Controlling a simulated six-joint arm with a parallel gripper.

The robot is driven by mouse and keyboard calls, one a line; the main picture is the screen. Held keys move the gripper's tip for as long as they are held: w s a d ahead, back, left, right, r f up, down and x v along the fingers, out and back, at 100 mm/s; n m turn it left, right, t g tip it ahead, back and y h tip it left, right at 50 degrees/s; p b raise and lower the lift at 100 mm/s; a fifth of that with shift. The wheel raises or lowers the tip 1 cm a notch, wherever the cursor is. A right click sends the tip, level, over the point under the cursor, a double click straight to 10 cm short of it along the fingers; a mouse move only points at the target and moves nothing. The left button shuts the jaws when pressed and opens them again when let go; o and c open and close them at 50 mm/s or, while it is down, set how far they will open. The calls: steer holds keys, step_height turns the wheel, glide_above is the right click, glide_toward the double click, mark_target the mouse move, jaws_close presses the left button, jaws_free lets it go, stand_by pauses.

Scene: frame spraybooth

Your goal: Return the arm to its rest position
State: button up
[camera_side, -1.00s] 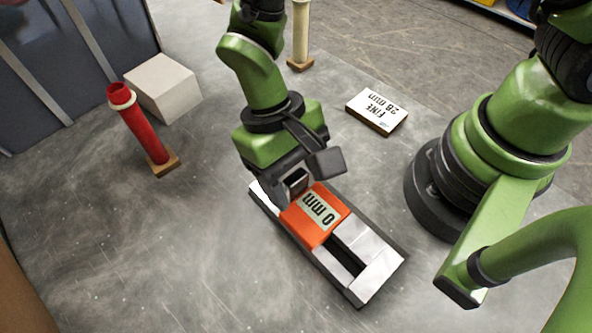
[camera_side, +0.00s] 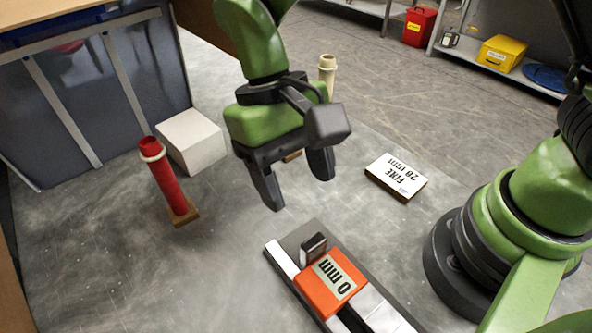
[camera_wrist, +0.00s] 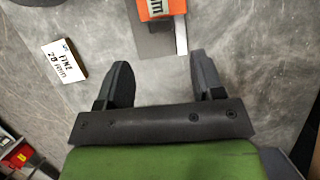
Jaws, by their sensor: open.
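My gripper (camera_side: 297,190) is open and empty. It hangs in the air above and behind the slide rail, fingers pointing down. The rail (camera_side: 283,258) lies on the grey table with an orange block labelled "0 mm" (camera_side: 322,292) on it and a small dark upright tab (camera_side: 313,247) at the block's far side. In the wrist view my open fingers (camera_wrist: 163,82) have only bare table between them. The orange block (camera_wrist: 160,8) and part of the rail (camera_wrist: 150,42) show at the top edge there, apart from the fingers.
A white plate labelled "FINE 28 mm" (camera_side: 397,176) lies right of my gripper. A red post (camera_side: 168,182) and a white block (camera_side: 192,140) stand at left. A cream post (camera_side: 327,75) stands behind my gripper. Shelves with a red box (camera_side: 419,27) and yellow box (camera_side: 502,53) are far back.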

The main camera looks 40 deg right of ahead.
steer(key=d+r+m+t+y, duration=0.2)
steer(key=d+r+t, duration=0.3)
steer(key=d+r, duration=0.45)
steer(key=s+d+r+m+t, duration=0.1)
steer(key=s+d+r+t, duration=0.5)
steer(key=s, duration=0.1)
steer(key=shift+d+r+t, duration=0.15)
steer(key=shift+d+t, duration=0.25)
steer(key=shift+s, duration=0.1)
stand_by(1.2)
